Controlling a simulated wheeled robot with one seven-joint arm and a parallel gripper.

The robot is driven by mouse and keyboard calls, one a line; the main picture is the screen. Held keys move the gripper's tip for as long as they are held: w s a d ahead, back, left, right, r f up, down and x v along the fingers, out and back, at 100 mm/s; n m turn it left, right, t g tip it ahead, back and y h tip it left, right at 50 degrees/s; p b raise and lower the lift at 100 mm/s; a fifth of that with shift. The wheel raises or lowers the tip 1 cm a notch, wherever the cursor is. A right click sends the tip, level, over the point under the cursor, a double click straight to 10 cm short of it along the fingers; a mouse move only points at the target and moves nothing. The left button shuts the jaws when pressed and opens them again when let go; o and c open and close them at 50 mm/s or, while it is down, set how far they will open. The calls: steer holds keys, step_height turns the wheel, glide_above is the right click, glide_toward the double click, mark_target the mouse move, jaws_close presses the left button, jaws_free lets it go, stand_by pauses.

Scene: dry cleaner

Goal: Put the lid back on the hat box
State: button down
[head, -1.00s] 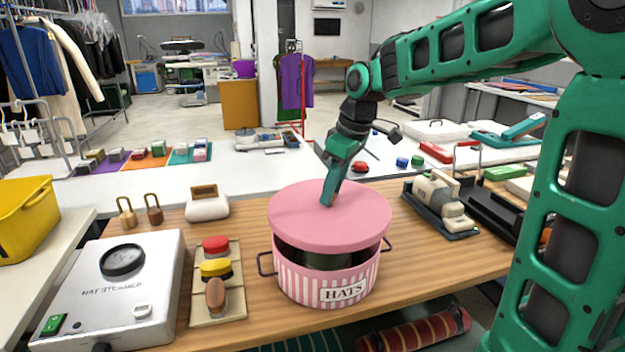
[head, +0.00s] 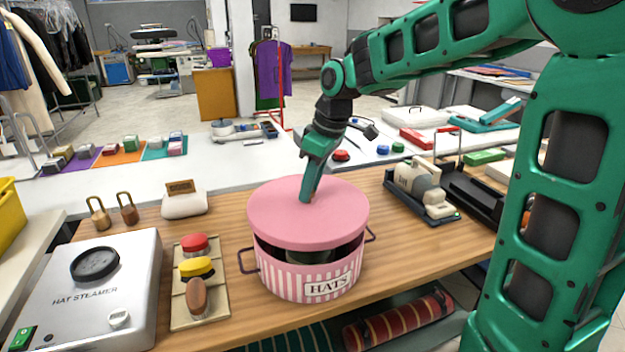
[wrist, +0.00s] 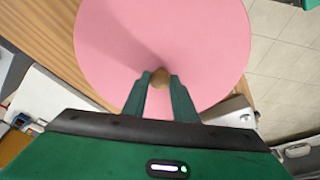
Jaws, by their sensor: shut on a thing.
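The pink round lid (head: 290,215) is over the open top of the pink-and-white striped hat box (head: 285,280), which bears a "HATS" label. The lid is tilted, and a dark gap shows between it and the box rim along the front and right. My gripper (head: 306,198) points down at the middle of the lid's top. In the wrist view the two fingers of my gripper (wrist: 160,84) are shut on a small brownish knob (wrist: 160,77) at the centre of the lid (wrist: 205,40). The box's back rim is hidden by the lid.
A hat steamer (head: 85,290) and a board with red, yellow and brown pieces (head: 215,305) stand left of the box. Two padlock-like items (head: 128,209) and a white block (head: 184,205) are behind. A cream device (head: 420,190) stands at right. Rolled cloth (head: 400,318) lies below.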

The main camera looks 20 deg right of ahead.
mark_target(311, 199)
steer(key=shift+f, duration=2.15)
steer(key=shift+s+f, duration=0.1)
stand_by(0.9)
steer(key=c, duration=0.9)
jaws_free()
steer(key=shift+r, duration=3.5)
